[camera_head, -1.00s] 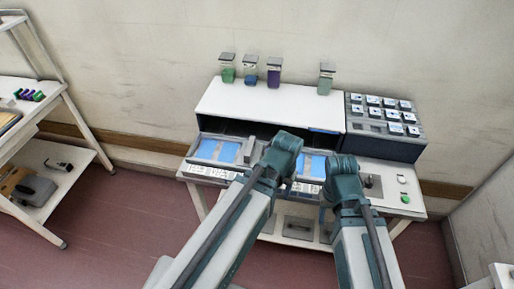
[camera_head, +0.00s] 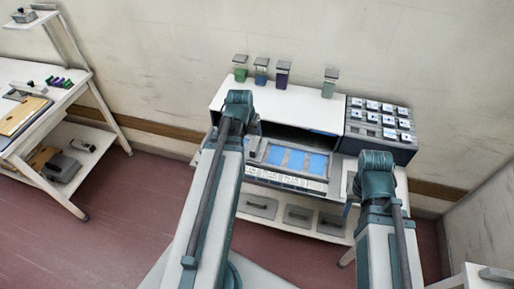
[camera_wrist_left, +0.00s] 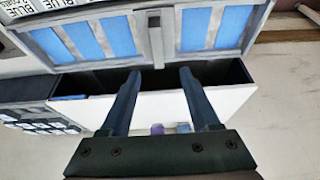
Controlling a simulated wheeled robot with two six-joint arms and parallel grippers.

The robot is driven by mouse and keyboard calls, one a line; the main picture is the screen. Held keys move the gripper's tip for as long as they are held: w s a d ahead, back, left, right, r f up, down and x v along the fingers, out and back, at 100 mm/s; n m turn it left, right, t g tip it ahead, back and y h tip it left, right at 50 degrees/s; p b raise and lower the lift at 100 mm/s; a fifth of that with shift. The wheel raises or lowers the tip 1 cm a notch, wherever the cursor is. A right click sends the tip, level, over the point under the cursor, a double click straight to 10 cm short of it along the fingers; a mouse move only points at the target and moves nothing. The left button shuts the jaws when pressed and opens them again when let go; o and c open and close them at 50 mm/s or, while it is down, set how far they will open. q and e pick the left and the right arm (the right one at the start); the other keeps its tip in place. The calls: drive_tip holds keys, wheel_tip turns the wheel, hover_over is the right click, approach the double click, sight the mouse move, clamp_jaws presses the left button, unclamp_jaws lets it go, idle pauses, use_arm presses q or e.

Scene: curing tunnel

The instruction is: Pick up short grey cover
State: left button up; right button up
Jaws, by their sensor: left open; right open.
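A narrow grey upright piece (camera_wrist_left: 155,40) stands between the blue panels of the tray in the left wrist view; I cannot tell whether it is the short grey cover. My left gripper (camera_wrist_left: 159,72) is open and empty, its fingertips apart and pointing toward this piece. In the head view my left gripper (camera_head: 256,128) is mostly hidden behind its wrist, over the left end of the tray (camera_head: 290,182). My right gripper (camera_head: 349,208) is open, at the bench's right, largely hidden by its own arm. Flat grey pieces with handles (camera_head: 262,207) lie on the bench's lower shelf.
A white tunnel housing (camera_head: 300,108) with several coloured jars on top stands behind the tray. A dark rack of small square pieces (camera_head: 382,125) is at its right. A shelved cart (camera_head: 75,75) holding boards and tools stands at the left. The floor between is clear.

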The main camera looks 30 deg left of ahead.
sight(256, 142)
use_arm(q)
drive_tip(key=b+x, duration=0.7)
drive_tip(key=x, duration=0.1)
drive_tip(key=shift+d+f, duration=0.1)
drive_tip(key=shift+f, duration=0.05)
drive_tip(key=b+x, duration=0.5)
drive_tip(key=shift+d+f, duration=0.1)
drive_tip(key=shift+d, duration=0.15)
clamp_jaws()
